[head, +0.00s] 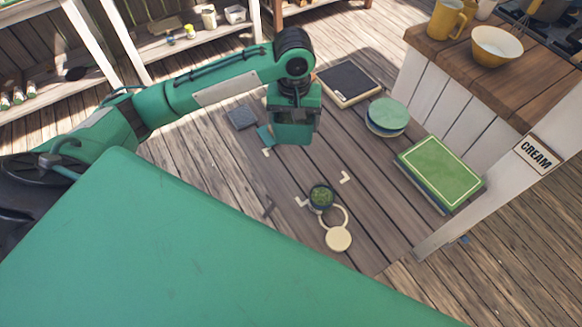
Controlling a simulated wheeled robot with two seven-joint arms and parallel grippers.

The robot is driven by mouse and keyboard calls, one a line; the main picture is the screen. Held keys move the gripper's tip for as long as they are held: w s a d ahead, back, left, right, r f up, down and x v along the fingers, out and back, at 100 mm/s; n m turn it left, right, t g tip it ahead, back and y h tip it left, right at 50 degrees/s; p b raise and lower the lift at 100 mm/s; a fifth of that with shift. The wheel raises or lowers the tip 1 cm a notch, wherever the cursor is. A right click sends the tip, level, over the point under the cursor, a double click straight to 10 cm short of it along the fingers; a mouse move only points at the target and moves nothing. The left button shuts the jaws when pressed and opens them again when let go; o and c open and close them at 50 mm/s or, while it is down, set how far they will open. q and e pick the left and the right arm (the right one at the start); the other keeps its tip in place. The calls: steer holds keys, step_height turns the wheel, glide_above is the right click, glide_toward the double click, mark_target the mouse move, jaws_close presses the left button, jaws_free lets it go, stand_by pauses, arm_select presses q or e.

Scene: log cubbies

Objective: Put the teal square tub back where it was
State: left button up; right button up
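My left arm reaches in from the left, and its gripper (292,125) points down over the wooden plank surface. The fingertips are hidden beneath the green gripper body. A small teal piece (265,136) shows at the gripper's left side. It may be part of the teal square tub, but most of it is hidden and I cannot tell whether the gripper holds it. My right gripper is not in view.
A small round pot with green contents (321,196) stands by a cream disc (338,239). A dark grey square (241,117), black framed board (350,82), stacked round plates (387,115) and green book-like box (440,170) lie around. A counter (500,95) stands right. The planks between the marks are bare.

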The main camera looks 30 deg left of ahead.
arm_select(q)
steer(key=w+a+f+n+b, duration=0.3)
steer(key=w+f+n+b, duration=0.2)
steer(key=f+n, duration=0.1)
steer(key=n, duration=0.1)
glide_above(291, 164)
step_height(291, 164, down, 16)
steer(key=shift+s+d+r+p, duration=0.1)
steer(key=shift+r+p, duration=0.1)
steer(key=shift+p, duration=0.15)
step_height(291, 164, down, 5)
steer(key=shift+r, duration=0.1)
steer(key=o, duration=1)
